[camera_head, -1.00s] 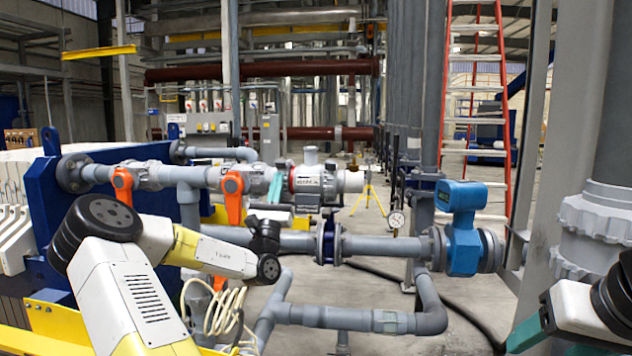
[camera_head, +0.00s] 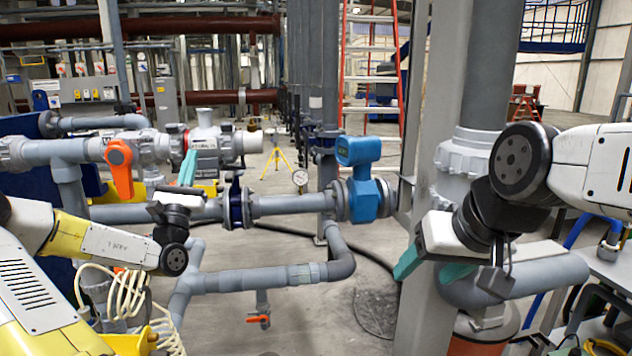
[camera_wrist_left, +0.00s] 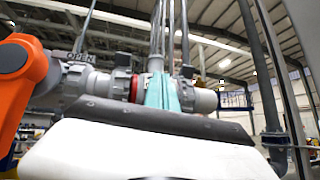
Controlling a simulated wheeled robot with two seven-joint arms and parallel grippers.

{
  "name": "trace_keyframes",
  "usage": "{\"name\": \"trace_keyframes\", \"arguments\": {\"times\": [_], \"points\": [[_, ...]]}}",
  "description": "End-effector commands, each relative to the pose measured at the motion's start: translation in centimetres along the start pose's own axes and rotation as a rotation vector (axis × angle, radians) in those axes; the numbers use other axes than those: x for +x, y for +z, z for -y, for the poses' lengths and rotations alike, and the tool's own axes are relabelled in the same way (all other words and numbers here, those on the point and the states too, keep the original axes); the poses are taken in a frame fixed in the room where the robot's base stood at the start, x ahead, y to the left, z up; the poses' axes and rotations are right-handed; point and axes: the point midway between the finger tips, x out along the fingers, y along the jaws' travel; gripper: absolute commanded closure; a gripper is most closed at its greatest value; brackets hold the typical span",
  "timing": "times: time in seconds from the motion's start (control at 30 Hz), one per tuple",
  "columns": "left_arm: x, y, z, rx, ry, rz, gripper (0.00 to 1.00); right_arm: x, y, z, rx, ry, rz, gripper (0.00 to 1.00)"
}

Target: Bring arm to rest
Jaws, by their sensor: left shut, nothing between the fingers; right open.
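My left arm comes in from the left in the head view. Its gripper (camera_head: 188,168) has teal fingers pointing up, in front of the grey pipe valves. The fingers are shut and empty, and they also show together in the left wrist view (camera_wrist_left: 162,92). The wrist hides part of the pipe behind it. My right arm comes in from the right. Its gripper (camera_head: 430,270) hangs low in front of the thick grey column, with its two teal fingers apart and nothing seen between them.
An orange valve handle (camera_head: 120,168) hangs down left of my left gripper; an orange handle also shows in the left wrist view (camera_wrist_left: 18,75). A blue flow meter (camera_head: 360,180) and lower grey pipe (camera_head: 270,278) lie between the arms. A grey pipe (camera_head: 515,278) runs beside my right gripper.

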Motion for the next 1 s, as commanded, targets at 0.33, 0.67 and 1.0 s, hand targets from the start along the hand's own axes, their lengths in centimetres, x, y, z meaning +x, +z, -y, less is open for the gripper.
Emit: {"name": "trace_keyframes", "arguments": {"times": [0.33, 0.67, 1.0], "points": [[-3.8, 6.8, 25.1, 0.033, -0.868, 0.088, 1.0, 0.0, 0.0, 0.0, 0.0, 0.0, 0.0, 0.38], [-21.1, 13.2, 35.8, 0.399, -1.834, 0.179, 1.0, 0.0, 0.0, 0.0, 0.0, 0.0, 0.0, 0.38], [-27.9, 16.0, 26.4, 1.235, -2.314, 0.28, 1.0, 0.0, 0.0, 0.0, 0.0, 0.0, 0.0, 0.38]]}}
